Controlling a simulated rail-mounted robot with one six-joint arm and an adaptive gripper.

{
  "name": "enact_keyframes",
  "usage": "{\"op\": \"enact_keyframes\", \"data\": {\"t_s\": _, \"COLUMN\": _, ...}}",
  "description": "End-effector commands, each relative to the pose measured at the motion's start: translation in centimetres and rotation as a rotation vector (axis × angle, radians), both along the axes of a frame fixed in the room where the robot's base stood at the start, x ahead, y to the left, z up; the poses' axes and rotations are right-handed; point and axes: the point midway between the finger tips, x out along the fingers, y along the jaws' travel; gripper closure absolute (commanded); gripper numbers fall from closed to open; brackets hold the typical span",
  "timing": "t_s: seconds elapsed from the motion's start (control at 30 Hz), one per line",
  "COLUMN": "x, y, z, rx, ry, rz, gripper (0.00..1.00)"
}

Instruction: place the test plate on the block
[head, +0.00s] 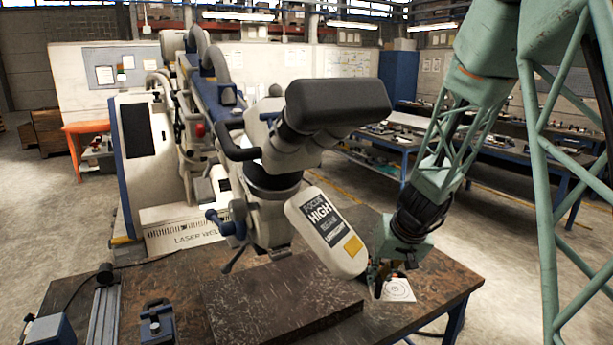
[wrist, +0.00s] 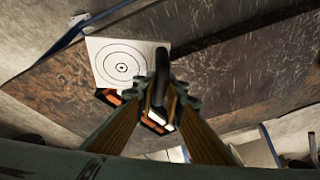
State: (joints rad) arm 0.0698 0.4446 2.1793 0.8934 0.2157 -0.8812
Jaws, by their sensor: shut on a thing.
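The test plate (head: 400,289) is a white square with printed concentric rings, at the right end of the table in the head view. In the wrist view the plate (wrist: 121,62) shows left of the fingers, with a dark upright grip (wrist: 161,68) at its right side. My gripper (head: 381,281) is shut on the plate by that grip; its fingers (wrist: 160,98) partly hide it. Whether the plate touches the table is unclear. The block (head: 275,299) is a wide, dark, scratched slab on the table, left of the plate; it also shows in the wrist view (wrist: 240,65).
The microscope's head (head: 335,105) and its white labelled arm (head: 327,234) hang over the block, close to my gripper. A blue-and-black device (head: 157,325) and a metal rail (head: 105,312) stand on the table (head: 455,279) at left. The block's top looks bare.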

Motion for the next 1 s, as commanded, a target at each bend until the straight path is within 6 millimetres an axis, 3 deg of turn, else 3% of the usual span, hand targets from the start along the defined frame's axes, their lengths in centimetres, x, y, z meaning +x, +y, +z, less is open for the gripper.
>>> {"op": "enact_keyframes", "data": {"t_s": 0.43, "x": -1.4, "y": -0.5, "z": -1.3, "rx": -0.012, "ry": -0.011, "rz": 0.056, "gripper": 1.0}}
{"op": "enact_keyframes", "data": {"t_s": 1.0, "x": -1.6, "y": -0.6, "z": -1.6, "rx": -0.016, "ry": -0.013, "rz": 0.064, "gripper": 1.0}}
